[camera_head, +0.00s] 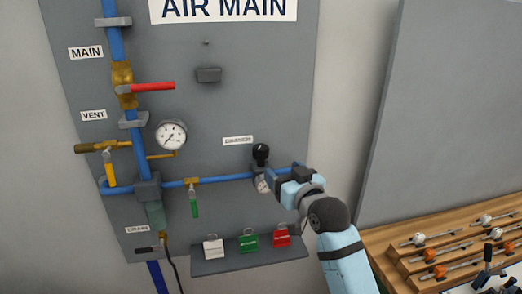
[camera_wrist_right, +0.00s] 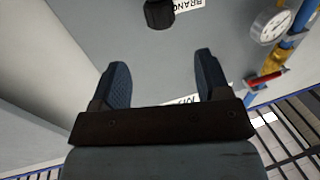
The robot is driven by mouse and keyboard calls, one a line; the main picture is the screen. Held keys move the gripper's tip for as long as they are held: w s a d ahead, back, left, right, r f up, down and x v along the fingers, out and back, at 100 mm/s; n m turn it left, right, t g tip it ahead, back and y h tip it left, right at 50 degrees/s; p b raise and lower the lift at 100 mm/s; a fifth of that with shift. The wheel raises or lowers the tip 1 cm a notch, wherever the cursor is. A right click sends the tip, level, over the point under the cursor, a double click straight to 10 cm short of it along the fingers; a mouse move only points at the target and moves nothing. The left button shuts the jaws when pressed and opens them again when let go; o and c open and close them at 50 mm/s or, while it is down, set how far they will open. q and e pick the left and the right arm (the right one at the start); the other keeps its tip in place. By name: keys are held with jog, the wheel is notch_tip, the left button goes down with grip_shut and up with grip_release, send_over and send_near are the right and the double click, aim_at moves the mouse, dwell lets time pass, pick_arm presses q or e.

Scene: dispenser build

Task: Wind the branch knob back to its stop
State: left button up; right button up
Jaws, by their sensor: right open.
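The branch knob (camera_head: 261,151) is a black knob on top of the regulator at the right end of the horizontal blue pipe. It also shows at the top edge of the right wrist view (camera_wrist_right: 158,14), beside the partly cut-off BRANCH label (camera_wrist_right: 188,4). My right gripper (camera_head: 270,178) is just below and right of the knob in the head view, in front of a small gauge (camera_head: 262,186) that it partly hides. In the wrist view its two fingers (camera_wrist_right: 161,70) are spread with nothing between them, and the knob lies beyond the tips. My left gripper is not in view.
The grey panel (camera_head: 222,110) carries a red-handled main valve (camera_head: 150,87), a round gauge (camera_head: 171,135), a yellow-handled vent valve (camera_head: 110,174) and a green-handled valve (camera_head: 194,200). A shelf (camera_head: 250,262) below holds white, green and red tags. A wooden rack (camera_head: 405,262) stands at right.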

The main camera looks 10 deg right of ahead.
aim_at(264, 153)
jog(key=p+x, duration=0.2)
jog(key=x, duration=0.9)
jog(key=shift+w+r+p, duration=0.1)
jog(key=shift+w+p, duration=0.05)
jog(key=shift+p, duration=0.15)
jog(key=shift+w+a, duration=0.1)
jog(key=shift+w, duration=0.6)
jog(key=shift+c, duration=0.5)
